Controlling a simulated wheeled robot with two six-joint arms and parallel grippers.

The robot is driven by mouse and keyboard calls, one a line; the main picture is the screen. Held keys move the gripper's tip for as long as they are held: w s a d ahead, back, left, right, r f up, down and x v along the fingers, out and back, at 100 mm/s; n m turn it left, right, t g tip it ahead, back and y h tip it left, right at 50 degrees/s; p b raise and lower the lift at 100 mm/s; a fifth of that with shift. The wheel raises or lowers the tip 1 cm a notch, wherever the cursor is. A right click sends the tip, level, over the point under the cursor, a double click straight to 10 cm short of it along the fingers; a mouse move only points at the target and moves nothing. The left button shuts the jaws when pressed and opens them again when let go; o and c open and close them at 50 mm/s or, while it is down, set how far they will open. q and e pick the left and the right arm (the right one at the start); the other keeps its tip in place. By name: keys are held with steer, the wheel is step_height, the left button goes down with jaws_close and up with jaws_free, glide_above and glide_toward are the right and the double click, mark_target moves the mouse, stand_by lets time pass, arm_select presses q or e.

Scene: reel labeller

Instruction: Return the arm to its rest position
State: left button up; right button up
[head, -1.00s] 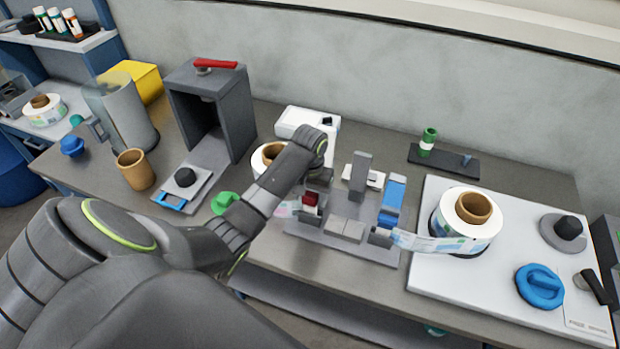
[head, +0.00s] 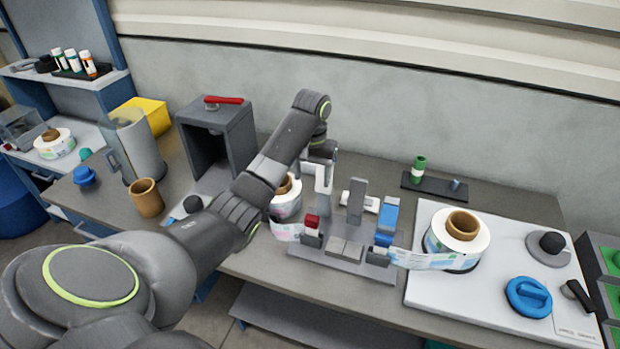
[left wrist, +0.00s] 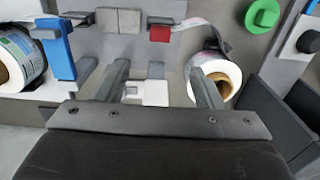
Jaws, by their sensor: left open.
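My left arm reaches in from the left in the head view, its wrist bent downward. My left gripper (head: 322,200) hangs over the back of the grey splicing fixture (head: 343,262), near the left label reel (head: 286,203). In the left wrist view my left gripper (left wrist: 158,70) has its two fingers wide apart with nothing held. A small white block (left wrist: 155,92) shows below and between them, apart from the fingers. The fixture's red clamp (head: 312,222) and blue lever (head: 387,220) stand in front and to the right. My right gripper is not in view.
A grey open-fronted box (head: 215,125) with a red-handled tool stands behind my forearm. A white board (head: 425,290) with a label reel (head: 458,238) lies right. The space above the bench's right half is clear.

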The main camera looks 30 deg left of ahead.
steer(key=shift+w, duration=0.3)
